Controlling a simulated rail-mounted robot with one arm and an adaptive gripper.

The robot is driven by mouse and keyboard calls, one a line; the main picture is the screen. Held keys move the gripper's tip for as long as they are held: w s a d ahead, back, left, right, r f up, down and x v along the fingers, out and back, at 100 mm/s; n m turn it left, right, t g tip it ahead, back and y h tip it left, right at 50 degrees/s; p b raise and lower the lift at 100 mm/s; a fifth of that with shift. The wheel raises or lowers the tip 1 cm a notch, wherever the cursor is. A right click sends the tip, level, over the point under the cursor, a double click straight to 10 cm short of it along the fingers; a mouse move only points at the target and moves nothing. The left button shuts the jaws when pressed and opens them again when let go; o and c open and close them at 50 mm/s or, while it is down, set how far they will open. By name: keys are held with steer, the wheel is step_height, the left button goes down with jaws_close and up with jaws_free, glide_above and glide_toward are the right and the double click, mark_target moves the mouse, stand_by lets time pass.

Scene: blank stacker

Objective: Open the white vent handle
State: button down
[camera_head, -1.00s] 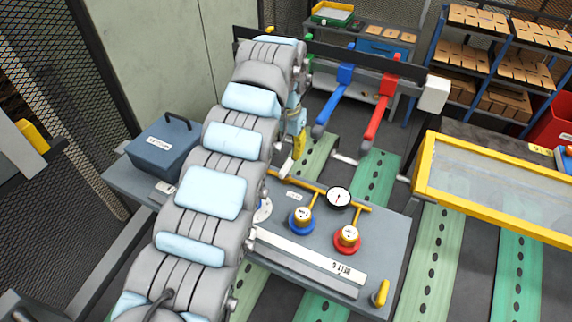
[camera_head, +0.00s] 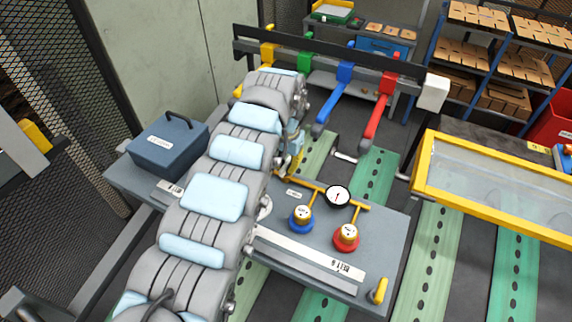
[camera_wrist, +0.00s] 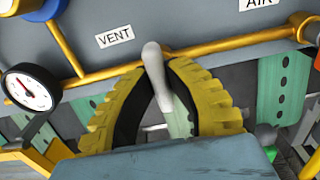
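The white vent handle (camera_wrist: 154,70) rises between the two yellow, ridged fingers of my gripper (camera_wrist: 157,67) in the wrist view. The fingertips lie against both sides of its rounded end, and its shaft runs down between the dark finger pads. A VENT label (camera_wrist: 115,37) is on the grey panel just left of the handle, above a yellow pipe. In the head view my gripper (camera_head: 295,158) is low at the panel's back edge, partly behind my arm. The handle is hidden there.
A round gauge (camera_head: 338,196), a blue valve (camera_head: 301,219) and a red valve (camera_head: 345,237) are right of my gripper. A blue-grey box (camera_head: 165,145) stands at the panel's left. Coloured levers (camera_head: 335,97) hang from a dark bar behind.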

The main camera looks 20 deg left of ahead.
steer(key=shift+n, duration=0.3)
steer(key=n+b, duration=0.2)
steer(key=n, duration=0.2)
steer(key=shift+f, duration=0.2)
steer(key=n+b, duration=0.1)
steer(key=n, duration=0.2)
steer(key=shift+d+n+b, duration=0.1)
steer(key=shift+n+b, duration=0.4)
steer(key=shift+n, duration=0.5)
steer(key=shift+w+r+n, duration=0.1)
steer(key=shift+r+n, duration=0.1)
steer(key=shift+n, duration=0.7)
steer(key=n+p, duration=0.2)
steer(key=p, duration=0.1)
steer(key=shift+r+n, duration=0.2)
steer(key=shift+n, duration=0.1)
steer(key=n+p, duration=0.2)
steer(key=p, duration=0.1)
steer(key=shift+n, duration=0.4)
steer(key=shift+f+n+p, duration=0.15)
steer(key=shift+n+p, duration=0.35)
steer(key=shift+p, duration=0.25)
steer(key=shift+f, duration=0.1)
